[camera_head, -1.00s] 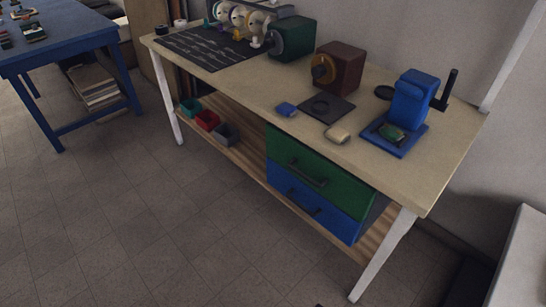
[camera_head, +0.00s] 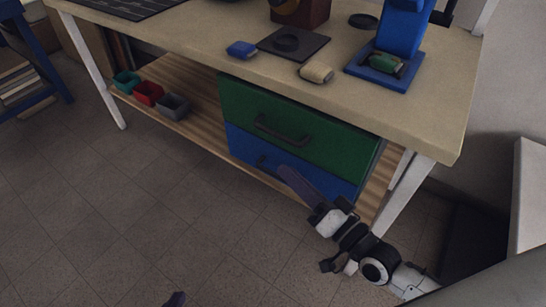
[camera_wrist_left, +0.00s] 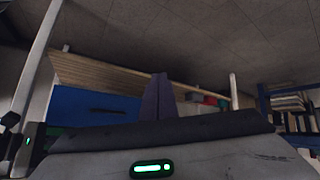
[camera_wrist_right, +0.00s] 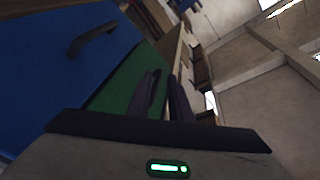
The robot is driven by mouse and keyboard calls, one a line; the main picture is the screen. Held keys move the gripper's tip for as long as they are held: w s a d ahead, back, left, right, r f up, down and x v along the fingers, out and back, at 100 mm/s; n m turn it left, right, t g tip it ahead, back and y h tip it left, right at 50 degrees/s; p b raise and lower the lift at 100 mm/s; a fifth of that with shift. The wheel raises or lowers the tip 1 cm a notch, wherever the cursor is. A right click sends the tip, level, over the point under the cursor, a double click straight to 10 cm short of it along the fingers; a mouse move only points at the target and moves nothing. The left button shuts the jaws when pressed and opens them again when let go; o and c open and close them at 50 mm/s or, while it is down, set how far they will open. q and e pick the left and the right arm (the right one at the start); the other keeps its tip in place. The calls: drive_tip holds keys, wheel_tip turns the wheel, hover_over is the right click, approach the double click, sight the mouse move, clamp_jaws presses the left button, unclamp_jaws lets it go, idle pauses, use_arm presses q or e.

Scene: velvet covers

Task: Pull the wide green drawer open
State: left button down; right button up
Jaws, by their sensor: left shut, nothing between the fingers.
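The wide green drawer (camera_head: 340,142) sits under the bench top, its front flush with the blue drawer below, so it looks closed. Its dark bar handle (camera_head: 281,131) is on the front. In the right wrist view the green front (camera_wrist_right: 115,92) shows behind my fingers. My right gripper (camera_head: 288,176) is in front of the blue drawer, below the green handle and apart from it. Its fingers (camera_wrist_right: 162,76) stand apart with nothing between them. My left gripper (camera_head: 176,297) only just shows at the bottom edge of the head view. Its fingers (camera_wrist_left: 159,76) are together and empty.
The blue drawer (camera_head: 240,143) has its own handle, also seen in the right wrist view (camera_wrist_right: 91,38). White table legs (camera_head: 402,195) stand right of the drawers. Small bins (camera_head: 149,93) sit on the lower shelf. The floor in front is clear.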

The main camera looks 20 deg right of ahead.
sight(272, 131)
drive_tip(key=w+r+b, duration=0.1)
drive_tip(key=w, duration=0.2)
drive_tip(key=w+r+m+t+b, duration=0.1)
drive_tip(key=w, duration=0.3)
drive_tip(key=w+a+r+m+t+b, duration=0.1)
drive_tip(key=w, duration=0.3)
drive_tip(key=shift+w+r, duration=0.1)
drive_tip(key=shift+w, duration=0.15)
drive_tip(key=shift+c, duration=0.5)
clamp_jaws()
